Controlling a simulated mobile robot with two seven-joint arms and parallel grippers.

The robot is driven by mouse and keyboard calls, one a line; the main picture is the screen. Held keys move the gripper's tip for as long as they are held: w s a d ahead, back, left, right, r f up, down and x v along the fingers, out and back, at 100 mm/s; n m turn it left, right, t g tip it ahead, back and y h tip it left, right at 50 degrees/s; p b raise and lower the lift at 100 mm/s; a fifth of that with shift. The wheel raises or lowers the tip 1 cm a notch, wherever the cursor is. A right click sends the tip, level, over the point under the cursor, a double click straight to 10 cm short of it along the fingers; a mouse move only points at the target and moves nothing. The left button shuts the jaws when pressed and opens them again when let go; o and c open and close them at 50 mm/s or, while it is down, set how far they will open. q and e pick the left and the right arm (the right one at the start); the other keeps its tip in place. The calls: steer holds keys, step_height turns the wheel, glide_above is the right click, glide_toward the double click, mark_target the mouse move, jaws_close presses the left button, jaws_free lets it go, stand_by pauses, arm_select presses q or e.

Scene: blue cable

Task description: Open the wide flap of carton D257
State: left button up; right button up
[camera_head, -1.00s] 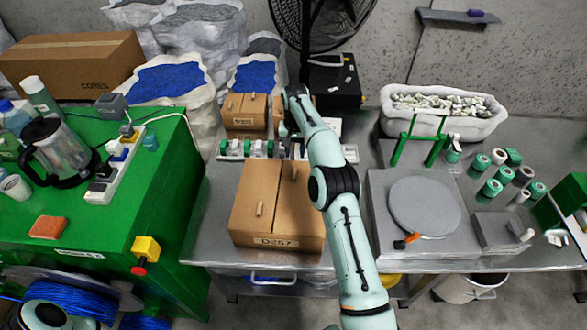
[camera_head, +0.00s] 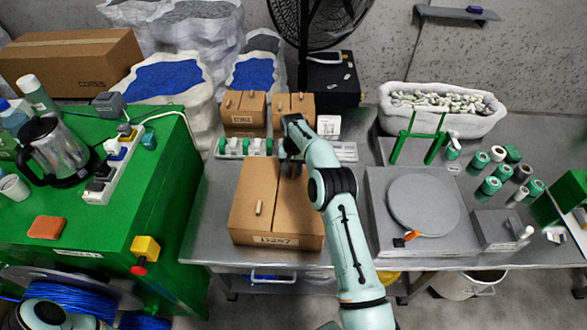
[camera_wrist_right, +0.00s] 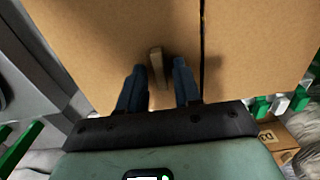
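Carton D257 (camera_head: 248,205) is a brown box on the metal table, its two top flaps lying closed with a seam between them. A small peg handle (camera_head: 259,208) stands on the left flap. My right gripper (camera_head: 291,170) is over the back part of the right flap and hides that flap's handle in the head view. In the right wrist view the gripper (camera_wrist_right: 158,80) is open, its two dark fingers either side of a wooden peg handle (camera_wrist_right: 156,62), with gaps visible. The seam (camera_wrist_right: 202,45) runs just right of it. My left gripper is out of view.
Two smaller cartons (camera_head: 244,108) and a strip of green and white pieces (camera_head: 240,147) stand behind carton D257. A turntable plate (camera_head: 424,207) is to the right. The green bench (camera_head: 150,215) is to the left.

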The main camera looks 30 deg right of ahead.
jaws_close()
stand_by(1.2)
